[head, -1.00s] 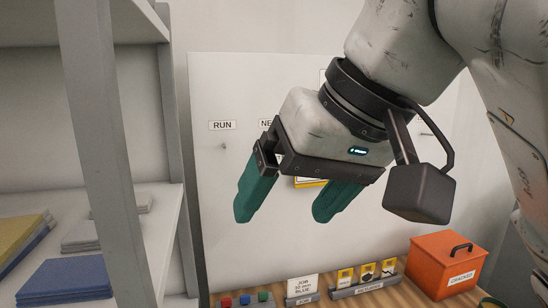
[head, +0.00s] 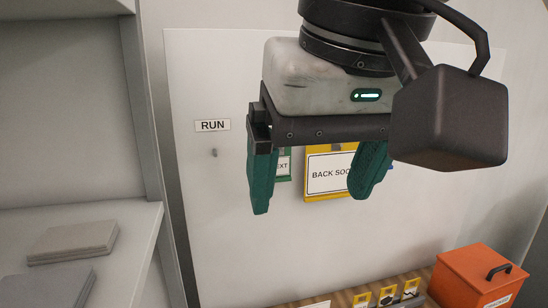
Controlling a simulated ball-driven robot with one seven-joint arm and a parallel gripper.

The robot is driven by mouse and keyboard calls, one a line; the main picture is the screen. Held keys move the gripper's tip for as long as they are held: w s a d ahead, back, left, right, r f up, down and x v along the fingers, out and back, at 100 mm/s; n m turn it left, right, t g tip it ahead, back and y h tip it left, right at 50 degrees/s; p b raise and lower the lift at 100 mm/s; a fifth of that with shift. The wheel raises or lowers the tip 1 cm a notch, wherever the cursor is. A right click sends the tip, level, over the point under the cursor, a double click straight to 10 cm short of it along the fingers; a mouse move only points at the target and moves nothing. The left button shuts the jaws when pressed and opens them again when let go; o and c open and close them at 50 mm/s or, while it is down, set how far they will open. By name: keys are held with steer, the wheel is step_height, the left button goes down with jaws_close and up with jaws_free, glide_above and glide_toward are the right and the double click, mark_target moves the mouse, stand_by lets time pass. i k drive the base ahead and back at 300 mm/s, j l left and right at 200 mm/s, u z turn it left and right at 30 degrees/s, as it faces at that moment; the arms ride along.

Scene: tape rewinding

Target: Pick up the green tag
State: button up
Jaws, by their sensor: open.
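A green tag (head: 283,178) with a white label ending in "EXT" hangs on the white board, partly hidden behind my left finger. My gripper (head: 310,205) is open and empty in front of the board, its two teal fingers pointing down. The left finger overlaps the green tag's left side in the head view. The right finger overlaps the right side of a yellow "BACK SOON" tag (head: 325,172). I cannot tell how far the fingers stand from the board.
A "RUN" label (head: 213,125) sits above a bare peg (head: 214,153) on the board (head: 225,230). Grey shelving (head: 140,225) stands at left. Below are a wooden bench, small yellow cards (head: 387,295) and an orange box (head: 468,282).

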mark_target(283, 170)
steer(key=i, duration=0.95)
